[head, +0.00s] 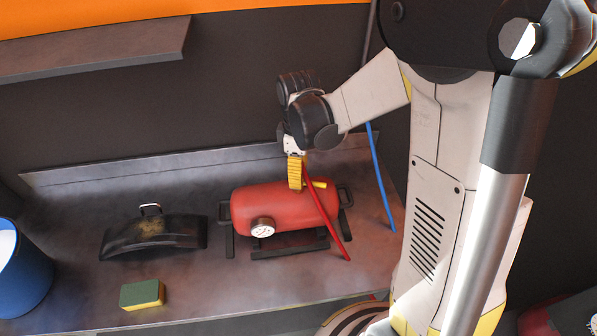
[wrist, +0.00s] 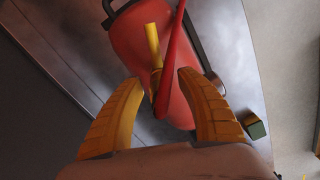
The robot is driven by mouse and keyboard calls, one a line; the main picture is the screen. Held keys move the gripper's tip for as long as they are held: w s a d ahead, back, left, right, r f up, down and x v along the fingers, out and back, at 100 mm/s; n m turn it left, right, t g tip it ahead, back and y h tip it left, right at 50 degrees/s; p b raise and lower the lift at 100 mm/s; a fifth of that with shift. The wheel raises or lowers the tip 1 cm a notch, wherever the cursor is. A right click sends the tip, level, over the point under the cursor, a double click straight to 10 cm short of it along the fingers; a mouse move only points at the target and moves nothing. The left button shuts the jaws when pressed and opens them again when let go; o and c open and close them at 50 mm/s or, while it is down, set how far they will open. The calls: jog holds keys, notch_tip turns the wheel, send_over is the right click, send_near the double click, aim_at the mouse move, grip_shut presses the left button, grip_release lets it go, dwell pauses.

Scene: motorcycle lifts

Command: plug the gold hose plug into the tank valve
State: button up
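The red tank (head: 285,208) lies on its side on the bench; it also shows beyond the fingers in the wrist view (wrist: 133,45). A round white fitting (head: 262,227) is on its near side; I cannot tell whether it is the valve. A gold cylindrical piece (head: 317,184), probably the plug, is over the tank's top; it shows in the wrist view (wrist: 153,45). A red hose (head: 336,229) runs beside it, but their joint is unclear. My gripper (head: 296,187) points down above the tank. Its yellow fingers (wrist: 159,78) are apart, with the hose and gold piece's lower end between or beyond them.
A blue hose (head: 380,180) stands at the right. A black curved cover (head: 153,236), a green and yellow sponge (head: 142,294) and a blue bin (head: 22,272) are to the left. A shelf (head: 95,48) juts out above. The bench between cover and sponge is clear.

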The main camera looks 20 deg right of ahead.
jog(key=shift+r, duration=0.1)
notch_tip(320, 180, up, 12)
jog(key=shift+f, duration=0.1)
dwell(0.4)
